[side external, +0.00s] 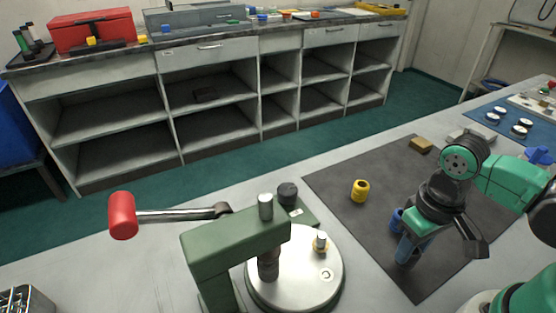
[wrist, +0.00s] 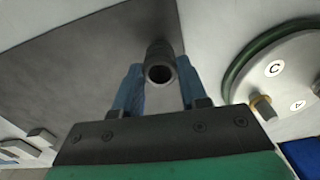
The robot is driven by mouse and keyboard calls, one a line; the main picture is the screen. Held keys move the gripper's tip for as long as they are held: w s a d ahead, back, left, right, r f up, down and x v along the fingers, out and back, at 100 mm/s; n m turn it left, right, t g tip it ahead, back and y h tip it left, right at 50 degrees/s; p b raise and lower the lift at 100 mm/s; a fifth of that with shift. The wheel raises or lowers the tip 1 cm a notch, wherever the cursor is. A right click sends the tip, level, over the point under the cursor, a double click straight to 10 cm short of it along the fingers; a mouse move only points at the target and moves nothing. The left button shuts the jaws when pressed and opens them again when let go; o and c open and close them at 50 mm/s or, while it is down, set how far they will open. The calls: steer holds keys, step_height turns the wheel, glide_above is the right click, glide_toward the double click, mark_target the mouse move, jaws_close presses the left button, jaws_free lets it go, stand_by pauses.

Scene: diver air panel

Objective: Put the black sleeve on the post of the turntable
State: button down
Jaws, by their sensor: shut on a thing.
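The black sleeve (wrist: 160,65) is a short dark tube with its open end facing the wrist camera. My gripper (wrist: 159,88) is shut on it, with one blue finger on each side. In the side external view my gripper (side external: 403,238) is over the right part of the dark mat, and the sleeve cannot be made out there. The turntable (side external: 270,292) is a silver disc left of my gripper, apart from it. Its post (side external: 320,242) stands bare with a brass-coloured base. In the wrist view the turntable (wrist: 290,70) is at the right, with the post (wrist: 263,107) near its edge.
A green press frame (side external: 225,240) with a red-handled lever (side external: 123,216) rises over the turntable's left side. A brown block (side external: 420,145) lies at the mat's far edge.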

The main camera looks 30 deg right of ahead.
steer(key=shift+r, duration=1.1)
steer(key=w+a+r+n, duration=0.3)
steer(key=w+a+r, duration=0.2)
steer(key=n, duration=0.3)
glide_toward(322, 235)
steer(key=shift+f, duration=2.3)
steer(key=shift+f, duration=1.45)
jaws_free()
stand_by(0.4)
